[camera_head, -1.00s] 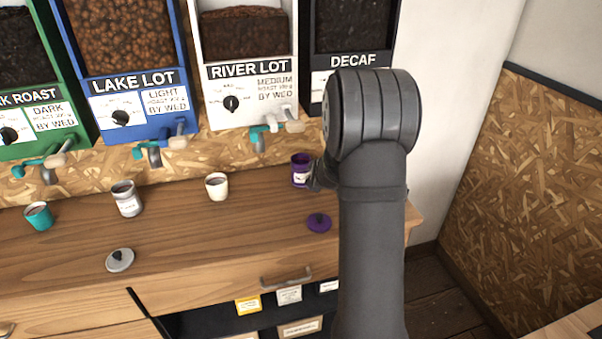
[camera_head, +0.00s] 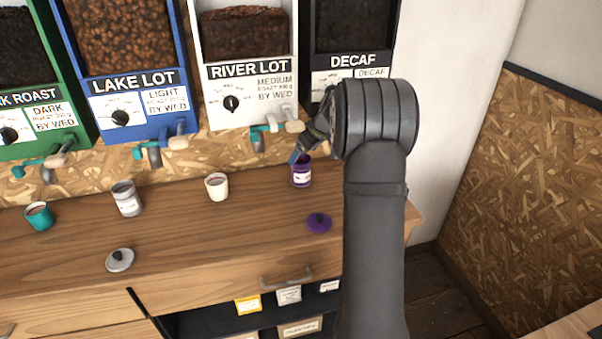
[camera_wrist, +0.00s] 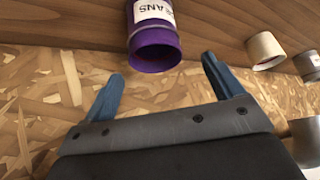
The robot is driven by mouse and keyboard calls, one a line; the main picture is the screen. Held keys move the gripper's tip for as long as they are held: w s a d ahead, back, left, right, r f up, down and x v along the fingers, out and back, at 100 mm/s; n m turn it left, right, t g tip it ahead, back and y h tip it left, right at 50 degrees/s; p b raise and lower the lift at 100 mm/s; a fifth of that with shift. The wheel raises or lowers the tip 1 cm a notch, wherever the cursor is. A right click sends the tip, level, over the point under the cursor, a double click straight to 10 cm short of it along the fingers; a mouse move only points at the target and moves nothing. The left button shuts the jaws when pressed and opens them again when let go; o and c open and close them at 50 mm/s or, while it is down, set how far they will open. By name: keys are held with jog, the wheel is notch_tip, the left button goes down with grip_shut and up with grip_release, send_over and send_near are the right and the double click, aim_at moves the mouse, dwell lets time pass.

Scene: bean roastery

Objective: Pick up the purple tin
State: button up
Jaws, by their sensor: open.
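The purple tin (camera_head: 301,172) stands upright on the wooden counter below the right end of the dispensers, with a pale label on its side. It has no lid on, and its open mouth shows in the wrist view (camera_wrist: 155,52). A purple lid (camera_head: 319,223) lies on the counter in front of it. My gripper (camera_head: 297,157) is just above the tin's rim in the head view, partly hidden by my arm. In the wrist view, my gripper (camera_wrist: 162,80) has its two blue fingers spread, with the tin's mouth between and just beyond their tips. Nothing is held.
A cream cup (camera_head: 217,187), a grey tin (camera_head: 126,199) and a teal cup (camera_head: 39,216) stand in a row to the left. A grey lid (camera_head: 120,260) lies in front. Dispenser taps (camera_head: 278,127) stick out above the counter. The counter's front middle is clear.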

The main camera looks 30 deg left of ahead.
aim_at(301, 170)
jog(key=x, duration=0.7)
jog(key=shift+w+d+f, duration=0.2)
jog(key=shift+d+f, duration=0.1)
jog(key=c, duration=1.1)
